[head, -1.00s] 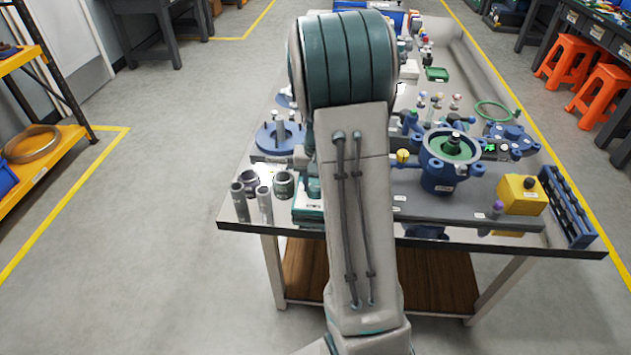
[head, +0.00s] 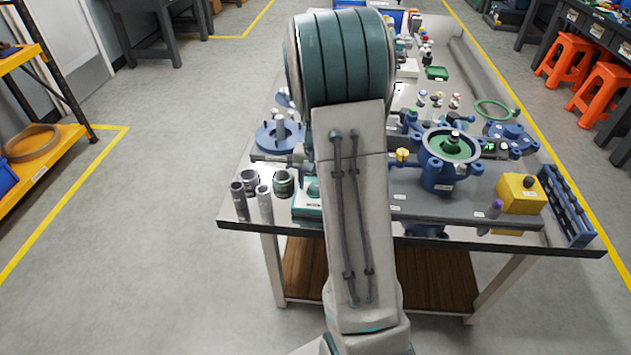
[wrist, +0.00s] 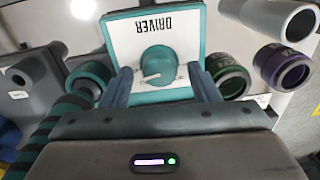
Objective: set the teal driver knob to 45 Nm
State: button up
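The teal driver knob (wrist: 158,64) sits on a white panel marked DRIVER (wrist: 122,35), upside down in the wrist view. A pale pointer line shows on the knob's face. No scale numbers are readable. My gripper (wrist: 160,82) is open, with its blue fingers spread on either side of the knob in the picture. Gaps show between fingers and knob; I cannot tell how far above it they are. In the head view the driver box (head: 304,208) is partly hidden behind my arm, and the gripper is hidden.
Grey tubes (head: 239,200) and a dark green ring (head: 284,183) stand left of the box. A blue flanged fixture (head: 440,180) and a yellow block (head: 521,194) stand to the right.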

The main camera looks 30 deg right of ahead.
notch_tip(320, 180, up, 14)
jog(key=p, duration=0.1)
jog(key=shift+s+d, duration=0.2)
jog(key=shift+d, duration=0.05)
jog(key=shift+f, duration=0.1)
dwell(0.4)
